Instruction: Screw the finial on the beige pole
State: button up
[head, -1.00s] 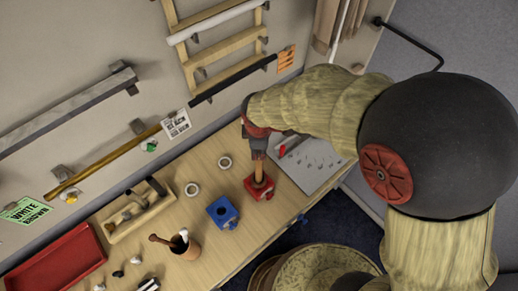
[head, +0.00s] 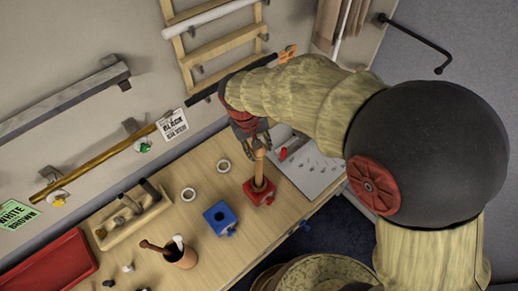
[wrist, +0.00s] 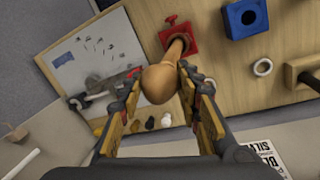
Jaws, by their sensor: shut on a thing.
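A tan-brown pole (head: 259,171) stands upright in a red vise (head: 259,193) on the table. In the wrist view the pole (wrist: 178,46) runs from the red vise (wrist: 179,38) toward the camera. A round tan finial (wrist: 159,85) sits at its near end. My gripper (wrist: 159,75) has one finger on each side of the finial and is shut on it. In the head view my gripper (head: 256,142) is above the pole's top, and the finial is mostly hidden by the fingers. Whether its thread is engaged cannot be told.
A blue vise (head: 220,217) stands left of the red one. A white board (head: 311,165) with small parts lies right. A wooden tool carrier (head: 132,215), brown cup (head: 183,252) and red tray (head: 48,265) are left. Poles hang on the wall.

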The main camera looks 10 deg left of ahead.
jog(key=m, duration=0.4)
jog(key=shift+w+g, duration=0.1)
jog(key=shift+g, duration=0.3)
jog(key=m, duration=0.3)
jog(key=shift+g, duration=0.3)
jog(key=o, duration=1.1)
jog(key=shift+o, duration=0.2)
jog(key=n+t, duration=0.1)
jog(key=n, duration=0.5)
jog(key=n+t, duration=0.1)
jog(key=n, duration=0.3)
jog(key=n+y+p, duration=0.1)
jog(key=n, duration=0.3)
jog(key=shift+n, duration=0.3)
